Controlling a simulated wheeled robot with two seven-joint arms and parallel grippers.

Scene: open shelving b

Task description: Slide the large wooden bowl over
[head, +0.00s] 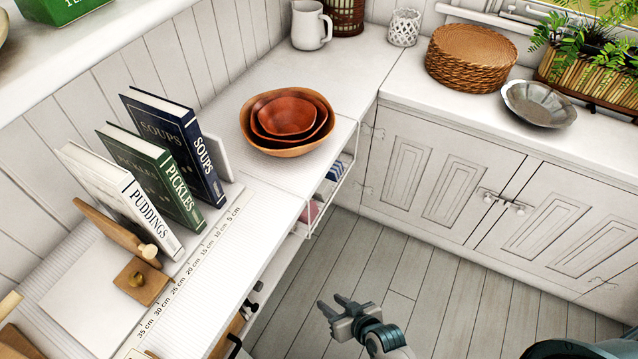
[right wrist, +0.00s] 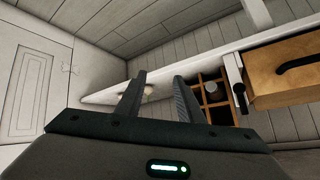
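The large wooden bowl (head: 258,142) stands upright on the white counter near the corner, with smaller reddish bowls (head: 288,116) nested inside it. My right gripper (head: 334,308) is over the floor in front of the shelving, below and to the right of the bowl and well apart from it. Its two fingers (right wrist: 158,98) are spread with nothing between them in the right wrist view. The bowl is not visible in the right wrist view. My left gripper does not show in either view.
Books (head: 152,180) stand left of the bowl, beside a centimetre scale (head: 190,270) on the counter. A white pitcher (head: 310,26) stands behind. A woven stack (head: 470,58) and a metal dish (head: 539,103) sit on the right counter. The floor (head: 400,270) is clear.

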